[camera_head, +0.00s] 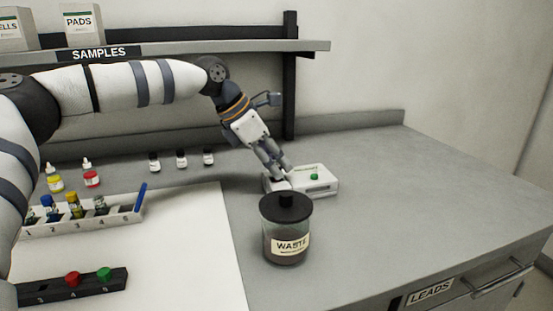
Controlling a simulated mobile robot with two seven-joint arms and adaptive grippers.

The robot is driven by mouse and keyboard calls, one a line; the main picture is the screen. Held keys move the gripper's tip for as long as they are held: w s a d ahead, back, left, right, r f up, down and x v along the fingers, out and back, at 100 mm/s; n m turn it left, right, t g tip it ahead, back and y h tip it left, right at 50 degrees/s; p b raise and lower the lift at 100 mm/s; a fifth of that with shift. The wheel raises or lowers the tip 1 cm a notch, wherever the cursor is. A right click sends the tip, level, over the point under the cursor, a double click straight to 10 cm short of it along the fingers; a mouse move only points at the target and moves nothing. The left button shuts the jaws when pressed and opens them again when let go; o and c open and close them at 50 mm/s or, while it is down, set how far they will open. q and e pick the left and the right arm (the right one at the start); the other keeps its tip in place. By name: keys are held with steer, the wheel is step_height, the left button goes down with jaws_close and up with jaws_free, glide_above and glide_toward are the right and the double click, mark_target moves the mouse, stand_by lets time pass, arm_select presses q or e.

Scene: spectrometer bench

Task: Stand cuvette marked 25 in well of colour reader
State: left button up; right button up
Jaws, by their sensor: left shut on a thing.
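The colour reader (318,184) is a low white box with a green spot on top, on the grey bench behind the waste jar. My left gripper (279,180) points down at the left part of the reader, its fingers closed together. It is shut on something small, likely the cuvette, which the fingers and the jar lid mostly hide. I cannot read a 25 mark or tell whether the cuvette is in the well. My right gripper is not in view.
The waste jar (286,249) with a black lid stands just in front of the reader. A white numbered rack (119,219) and a black rack (54,294) with red and green caps are at left. Small bottles (181,158) line the back. The bench right of the reader is clear.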

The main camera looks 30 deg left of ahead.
arm_select(q)
steer(key=shift+f, duration=0.3)
steer(key=shift+r, duration=1.25)
steer(key=shift+f, duration=0.2)
steer(key=shift+f, duration=1.05)
steer(key=shift+r, duration=0.15)
